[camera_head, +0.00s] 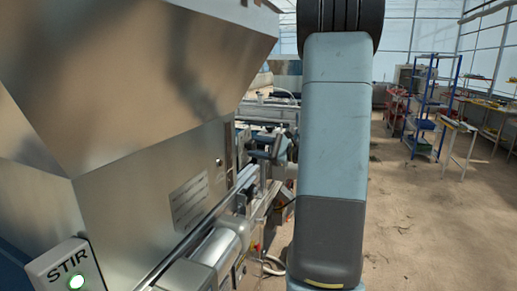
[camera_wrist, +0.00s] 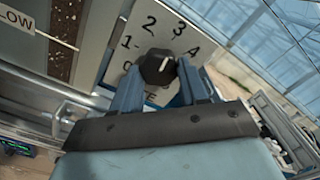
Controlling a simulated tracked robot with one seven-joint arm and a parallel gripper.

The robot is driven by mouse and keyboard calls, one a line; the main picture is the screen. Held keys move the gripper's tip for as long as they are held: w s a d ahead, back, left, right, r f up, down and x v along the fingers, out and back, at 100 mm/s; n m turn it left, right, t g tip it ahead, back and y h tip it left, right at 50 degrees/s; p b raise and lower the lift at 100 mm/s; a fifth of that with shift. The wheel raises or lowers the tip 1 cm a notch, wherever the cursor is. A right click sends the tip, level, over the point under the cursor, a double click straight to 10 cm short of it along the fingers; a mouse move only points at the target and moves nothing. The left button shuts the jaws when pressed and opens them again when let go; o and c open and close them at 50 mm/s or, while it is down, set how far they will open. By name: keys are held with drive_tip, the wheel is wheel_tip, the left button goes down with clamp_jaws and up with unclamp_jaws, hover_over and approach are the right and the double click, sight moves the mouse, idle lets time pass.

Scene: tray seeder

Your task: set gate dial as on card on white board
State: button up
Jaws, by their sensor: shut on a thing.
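The gate dial is a dark knob (camera_wrist: 155,68) on a pale plate (camera_wrist: 117,62) with black marks, in the wrist view. The figures 1, 2 and 3 are readable; a mark like a 4 or an A stands to the right of the 3. Lower marks are partly hidden by my gripper. The knob's short white line points up and slightly right, roughly toward the 3. My gripper (camera_wrist: 159,74) has one blue-grey finger on each side of the knob and is shut on it. In the head view my arm hides the gripper. I cannot make out the card or white board.
A large metal hopper (camera_head: 135,150) fills the left of the head view. A rail and cylinder (camera_head: 222,245) run beside the hopper. Shelves (camera_head: 432,100) stand far right; the floor between is clear.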

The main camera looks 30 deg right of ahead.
drive_tip(key=shift+f+m, duration=0.15)
drive_tip(key=shift+m, duration=0.55)
drive_tip(key=o, duration=1.1)
drive_tip(key=shift+c, duration=0.2)
drive_tip(key=shift+s, duration=0.1)
drive_tip(key=v, duration=1.3)
drive_tip(key=shift+s+d, duration=0.2)
drive_tip(key=shift+d, duration=0.05)
drive_tip(key=shift+a, duration=0.15)
